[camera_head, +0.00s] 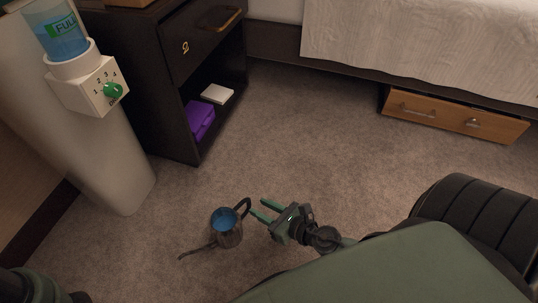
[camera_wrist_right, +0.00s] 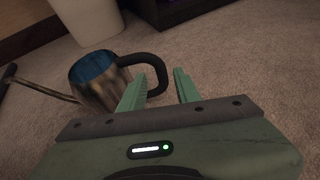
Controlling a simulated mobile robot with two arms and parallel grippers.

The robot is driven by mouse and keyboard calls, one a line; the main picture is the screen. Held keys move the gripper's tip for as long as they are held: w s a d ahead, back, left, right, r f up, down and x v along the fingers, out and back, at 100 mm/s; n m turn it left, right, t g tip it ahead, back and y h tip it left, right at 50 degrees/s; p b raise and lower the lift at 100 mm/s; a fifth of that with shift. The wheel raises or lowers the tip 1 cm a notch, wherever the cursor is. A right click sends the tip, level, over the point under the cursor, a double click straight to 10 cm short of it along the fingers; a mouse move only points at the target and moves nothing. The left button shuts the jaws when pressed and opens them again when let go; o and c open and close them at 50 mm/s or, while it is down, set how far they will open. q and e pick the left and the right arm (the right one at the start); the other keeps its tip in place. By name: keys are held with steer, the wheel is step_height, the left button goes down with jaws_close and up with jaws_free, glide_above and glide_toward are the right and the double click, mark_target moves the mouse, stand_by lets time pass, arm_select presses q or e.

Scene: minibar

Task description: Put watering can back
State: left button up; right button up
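The watering can (camera_head: 227,230) stands upright on the carpet, a metal body with blue inside, its thin spout pointing left and its dark handle loop on the right. My right gripper (camera_head: 259,211) is open beside the handle. In the right wrist view the can (camera_wrist_right: 97,88) is at the upper left, and its dark handle (camera_wrist_right: 149,63) reaches toward the open fingers of my right gripper (camera_wrist_right: 160,88). The left finger is close to the handle's lower end; I cannot tell whether they touch. My left gripper is not in view; only a dark piece of my arm shows at the lower left.
A white pillar (camera_head: 100,150) with a water dispenser (camera_head: 88,85) stands at the left. Next to it is a dark nightstand (camera_head: 165,95) with a purple box (camera_head: 199,120) and a white item (camera_head: 217,94). A bed with a wooden drawer (camera_head: 452,115) is behind. The carpet between is clear.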

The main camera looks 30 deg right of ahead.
steer(key=shift+v, duration=1.5)
